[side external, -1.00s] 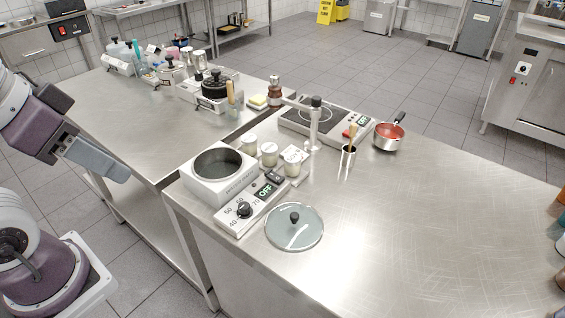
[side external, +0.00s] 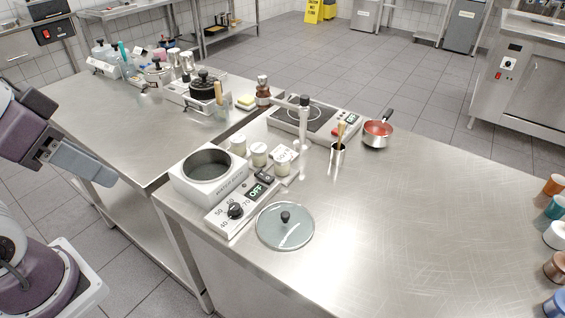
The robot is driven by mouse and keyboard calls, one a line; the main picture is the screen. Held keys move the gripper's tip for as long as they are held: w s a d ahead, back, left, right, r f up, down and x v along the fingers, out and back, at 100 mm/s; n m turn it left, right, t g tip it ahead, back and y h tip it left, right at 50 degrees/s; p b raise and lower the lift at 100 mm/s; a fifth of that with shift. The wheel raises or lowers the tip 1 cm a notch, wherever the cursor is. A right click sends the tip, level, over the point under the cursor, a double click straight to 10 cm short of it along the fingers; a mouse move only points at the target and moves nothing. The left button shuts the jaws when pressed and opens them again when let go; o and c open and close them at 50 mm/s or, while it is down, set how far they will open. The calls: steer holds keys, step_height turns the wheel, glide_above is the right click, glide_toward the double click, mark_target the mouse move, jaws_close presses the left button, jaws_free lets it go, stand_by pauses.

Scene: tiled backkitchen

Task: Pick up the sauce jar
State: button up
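Several small cream-white jars stand in a row beside the white heating unit: a left jar (side external: 238,145), a middle jar (side external: 259,155) and a right jar (side external: 283,163). I cannot tell which of them, if any, is the sauce jar. A small white label card (side external: 284,152) stands by the right jar. My gripper (side external: 98,176) is at the left edge of the picture, in the air left of the counters and well away from the jars. Its fingers are seen from the side, so its opening is not clear. No object shows in it.
A metal tap-like post (side external: 303,130), utensil holder (side external: 338,152) and red-sauce pan (side external: 377,133) stand right.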

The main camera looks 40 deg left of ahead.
steer(key=shift+o, duration=1.1)
